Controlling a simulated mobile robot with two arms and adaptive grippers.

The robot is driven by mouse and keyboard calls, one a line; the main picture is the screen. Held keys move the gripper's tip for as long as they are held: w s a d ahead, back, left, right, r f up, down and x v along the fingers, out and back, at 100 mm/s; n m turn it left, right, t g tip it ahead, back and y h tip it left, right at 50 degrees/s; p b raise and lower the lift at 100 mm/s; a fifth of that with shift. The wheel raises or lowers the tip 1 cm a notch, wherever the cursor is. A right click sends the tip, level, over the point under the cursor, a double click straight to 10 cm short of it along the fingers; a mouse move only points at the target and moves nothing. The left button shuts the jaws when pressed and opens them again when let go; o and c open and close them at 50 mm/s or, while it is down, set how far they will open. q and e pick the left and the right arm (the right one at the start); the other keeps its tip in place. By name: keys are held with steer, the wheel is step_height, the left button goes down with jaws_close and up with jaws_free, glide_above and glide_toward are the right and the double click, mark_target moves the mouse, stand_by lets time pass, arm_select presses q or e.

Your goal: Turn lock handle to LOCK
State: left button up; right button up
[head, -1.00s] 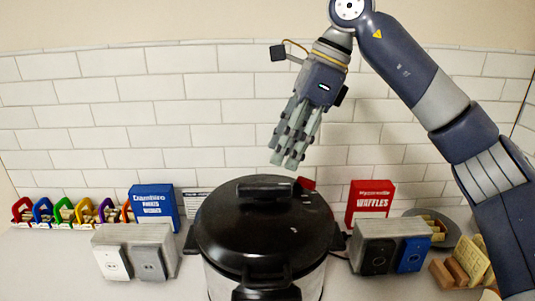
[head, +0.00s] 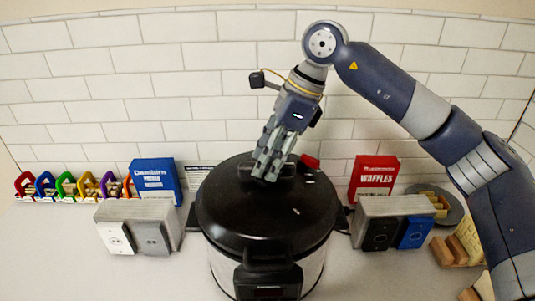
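A pressure cooker with a round black lid (head: 235,215) and a pale metal body (head: 318,268) stands in the middle of the counter. The lid's black top handle (head: 243,168) is partly hidden behind my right gripper's fingers. A small red piece (head: 310,161) shows at the back right of the lid. My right gripper (head: 268,168) points down, with its fingertips over the handle. I cannot tell whether they touch it or how far apart the fingers are. I see no readable LOCK marking. My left gripper is not in view.
A blue box (head: 154,178) and a grey switch box (head: 170,215) stand left of the cooker. A red waffles box (head: 374,177) and another switch box (head: 385,207) stand right. Several coloured padlock-shaped items (head: 66,186) line the back left. Bare counter lies at front left.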

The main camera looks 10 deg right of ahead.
steer(key=shift+a+f, duration=0.1)
steer(key=shift+f, duration=0.1)
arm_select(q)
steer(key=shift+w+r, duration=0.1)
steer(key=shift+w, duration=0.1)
arm_select(e)
steer(key=c, duration=0.9)
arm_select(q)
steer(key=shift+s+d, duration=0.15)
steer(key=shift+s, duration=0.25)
arm_select(e)
jaws_close()
